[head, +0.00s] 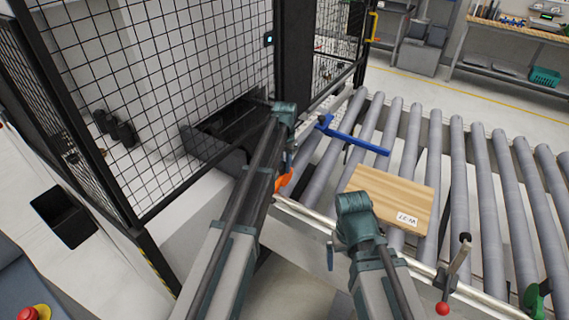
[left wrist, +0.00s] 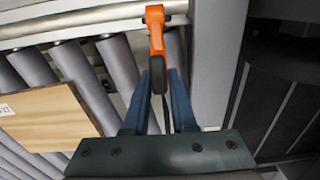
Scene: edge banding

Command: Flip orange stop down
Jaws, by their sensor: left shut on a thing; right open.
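The orange stop (head: 284,180) is at the left end of the roller conveyor's near rail, partly hidden behind my left arm. In the left wrist view the orange stop (left wrist: 154,22) runs from the rail towards me, and its dark end lies between my blue fingers. My left gripper (left wrist: 159,78) is shut on it; in the head view the left gripper (head: 288,165) is mostly hidden by its own wrist. My right gripper (head: 334,250) is open and empty, near the conveyor's front rail; its fingers are largely hidden.
A wooden board (head: 390,190) with a white label lies on the rollers (head: 462,170). A blue bar (head: 350,137) crosses the rollers behind it. A red-knobbed lever (head: 455,270) stands at the front rail, right of my right gripper. A black mesh fence (head: 200,70) stands left.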

